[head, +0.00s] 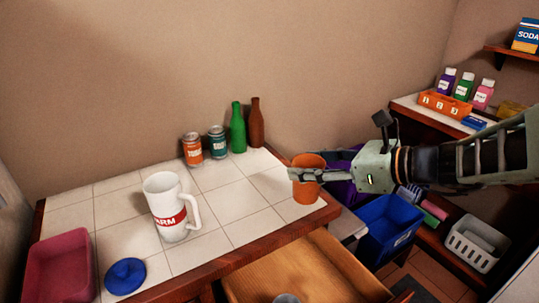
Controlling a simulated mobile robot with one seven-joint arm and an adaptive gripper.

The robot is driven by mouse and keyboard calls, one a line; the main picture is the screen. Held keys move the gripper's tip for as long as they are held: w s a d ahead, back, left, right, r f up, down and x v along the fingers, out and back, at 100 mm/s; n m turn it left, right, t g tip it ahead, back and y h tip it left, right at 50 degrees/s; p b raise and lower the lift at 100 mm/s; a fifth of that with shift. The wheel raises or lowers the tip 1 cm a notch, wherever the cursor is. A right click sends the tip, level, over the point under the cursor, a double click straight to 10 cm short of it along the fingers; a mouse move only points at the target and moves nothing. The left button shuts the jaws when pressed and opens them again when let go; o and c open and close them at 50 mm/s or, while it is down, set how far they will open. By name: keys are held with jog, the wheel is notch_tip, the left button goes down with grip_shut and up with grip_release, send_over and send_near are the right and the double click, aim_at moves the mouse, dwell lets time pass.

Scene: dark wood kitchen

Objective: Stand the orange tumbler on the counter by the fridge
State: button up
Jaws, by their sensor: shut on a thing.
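The orange tumbler (306,193) is upright at the right corner of the white-tiled counter (232,200). My gripper (306,174) reaches in from the right and is shut on the tumbler, with a finger across its side below the rim. I cannot tell whether the tumbler's base touches the tiles or is slightly above them. No fridge can be clearly made out in this view.
A white mug (165,205), red tray (61,266) and blue lid (125,275) are on the left. Two cans (192,150) and two bottles (238,128) stand at the back. An open wooden drawer (305,268) juts out in front. A blue bin (387,229) stands right.

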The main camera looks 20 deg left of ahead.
jog(key=shift+w+a+f+b, duration=0.3)
jog(key=shift+w+a+f, duration=1.15)
jog(key=shift+f, duration=0.6)
jog(key=shift+w+a+f+b, duration=0.3)
jog(key=shift+w+a+f, duration=0.8)
jog(key=shift+a+f, duration=0.8)
jog(key=shift+w+a+f+b, duration=0.3)
jog(key=shift+w+a+f, duration=1.1)
jog(key=shift+f, duration=0.8)
jog(key=shift+s, duration=0.1)
jog(key=shift+f, duration=0.25)
jog(key=o, duration=1.2)
jog(key=shift+r, duration=0.1)
jog(key=shift+r, duration=0.15)
